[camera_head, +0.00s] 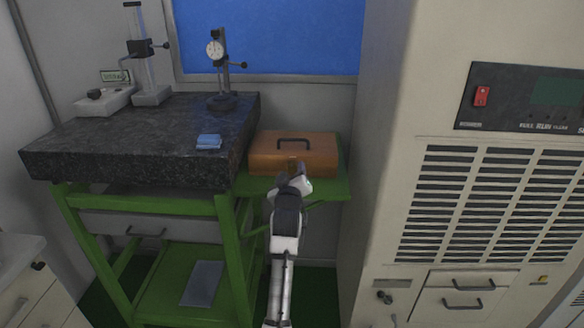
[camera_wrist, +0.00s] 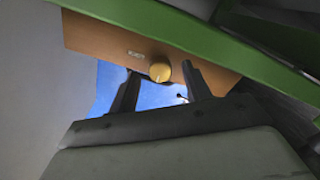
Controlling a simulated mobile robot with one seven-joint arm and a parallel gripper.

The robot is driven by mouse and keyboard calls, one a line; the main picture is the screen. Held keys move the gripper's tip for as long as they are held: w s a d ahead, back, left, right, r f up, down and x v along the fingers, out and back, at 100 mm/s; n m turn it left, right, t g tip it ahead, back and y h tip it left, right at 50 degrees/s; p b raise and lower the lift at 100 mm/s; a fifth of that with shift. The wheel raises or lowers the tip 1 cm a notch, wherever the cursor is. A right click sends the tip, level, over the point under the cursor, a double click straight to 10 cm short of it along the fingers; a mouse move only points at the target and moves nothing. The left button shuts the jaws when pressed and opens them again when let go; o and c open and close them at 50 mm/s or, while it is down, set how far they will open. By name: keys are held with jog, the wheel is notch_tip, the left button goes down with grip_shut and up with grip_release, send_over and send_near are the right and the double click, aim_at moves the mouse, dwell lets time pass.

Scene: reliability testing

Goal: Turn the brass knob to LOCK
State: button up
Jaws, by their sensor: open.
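The brass knob (camera_wrist: 160,72) is round and sits on the front of a brown wooden box (camera_wrist: 100,38), with a small label (camera_wrist: 136,55) beside it. The label is too small to read. In the wrist view my gripper (camera_wrist: 161,80) is open, one finger on each side of the knob, with visible gaps. In the head view the box (camera_head: 265,158) stands on a green shelf with its dark handle (camera_head: 294,142) on top. My gripper (camera_head: 290,170) is right in front of the box and hides the knob there.
The green shelf (camera_head: 335,185) juts out under the box. A dark granite table (camera_head: 100,130) on a green frame stands left, bearing a dial gauge stand (camera_head: 222,75) and a blue block (camera_head: 208,141). A tall beige cabinet (camera_head: 400,130) closes off the right.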

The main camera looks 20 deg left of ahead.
jog(key=shift+w+a, duration=0.2)
jog(key=shift+w, duration=0.45)
jog(key=shift+c, duration=0.4)
jog(key=c, duration=0.9)
